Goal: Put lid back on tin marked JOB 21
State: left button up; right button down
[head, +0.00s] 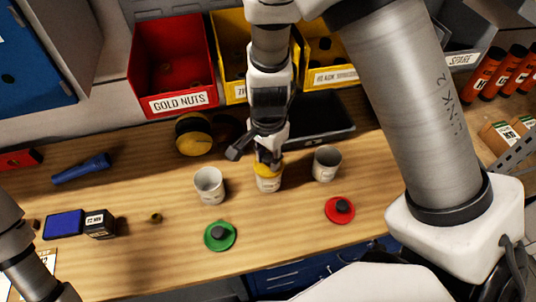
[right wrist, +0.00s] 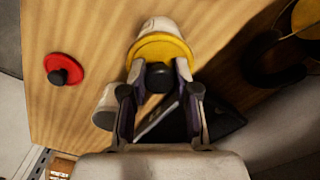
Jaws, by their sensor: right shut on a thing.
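My right gripper (head: 268,157) is shut on the dark knob of the yellow lid (head: 267,168). In the right wrist view the knob (right wrist: 159,76) sits between the two fingers, with the yellow rim (right wrist: 160,47) beyond it. The lid is at the top of the middle white tin (head: 268,184); I cannot tell whether it is fully seated. Two other pale tins stand open, one on the left (head: 209,186) and one on the right (head: 326,165). The tin labels are too small to read. My left gripper is outside the frames.
A green lid (head: 220,236) and a red lid (head: 340,209) lie in front on the wooden bench (head: 285,255). A dark tray (head: 322,117) and a yellow-black round item (head: 193,134) are behind. A blue torch (head: 82,168) and small boxes lie left.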

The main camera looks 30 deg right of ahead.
jog(key=shift+c, duration=1.5)
grip_release()
jog(key=shift+r, duration=0.15)
notch_tip(320, 180, up, 7)
jog(key=p, duration=0.7)
grip_shut()
